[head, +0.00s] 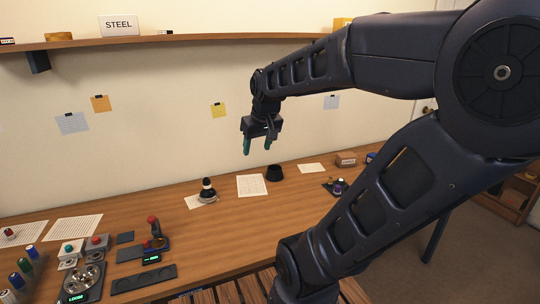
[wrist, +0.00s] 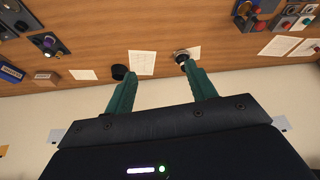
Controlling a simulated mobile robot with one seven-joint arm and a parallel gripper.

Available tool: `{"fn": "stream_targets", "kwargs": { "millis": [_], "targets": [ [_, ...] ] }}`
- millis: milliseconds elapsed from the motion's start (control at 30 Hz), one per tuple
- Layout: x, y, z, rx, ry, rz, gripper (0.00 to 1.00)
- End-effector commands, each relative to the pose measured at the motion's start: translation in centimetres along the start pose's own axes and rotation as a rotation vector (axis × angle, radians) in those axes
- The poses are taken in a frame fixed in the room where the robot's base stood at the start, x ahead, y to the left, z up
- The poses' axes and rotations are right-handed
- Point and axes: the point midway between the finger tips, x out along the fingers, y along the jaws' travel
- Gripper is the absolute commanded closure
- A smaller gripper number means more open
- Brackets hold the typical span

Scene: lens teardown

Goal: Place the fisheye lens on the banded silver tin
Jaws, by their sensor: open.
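My gripper (head: 257,146) is open and empty, high above the bench, its two green fingers pointing down. In the wrist view the fingers (wrist: 159,78) are spread apart with nothing between them. A dark stacked piece with a pale band and a silvery base (head: 207,190) stands on a paper sheet, below and left of my gripper. A short black cylinder (head: 274,173) stands right of it; the wrist view shows this cylinder too (wrist: 120,72). I cannot tell for sure which of these is the fisheye lens or the banded silver tin.
A paper sheet (head: 251,185) lies flat between the two pieces. A dark tray (head: 327,187) with small purple and gold parts stands to the right. Several devices, including a red-knobbed one (head: 153,232), crowd the left. A shelf (head: 180,39) runs along the wall.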

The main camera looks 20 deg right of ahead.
Motion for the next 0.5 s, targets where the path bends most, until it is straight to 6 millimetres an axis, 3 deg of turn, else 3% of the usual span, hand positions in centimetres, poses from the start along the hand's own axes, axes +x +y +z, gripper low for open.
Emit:
{"fn": "stream_targets", "kwargs": {
  "millis": [200, 500],
  "targets": [
    [-1.5, 0.4, 4.6, 0.088, 0.021, 0.035, 0.44],
    [-1.8, 0.5, 6.4, 0.126, 0.025, 0.049, 0.44]
  ]
}}
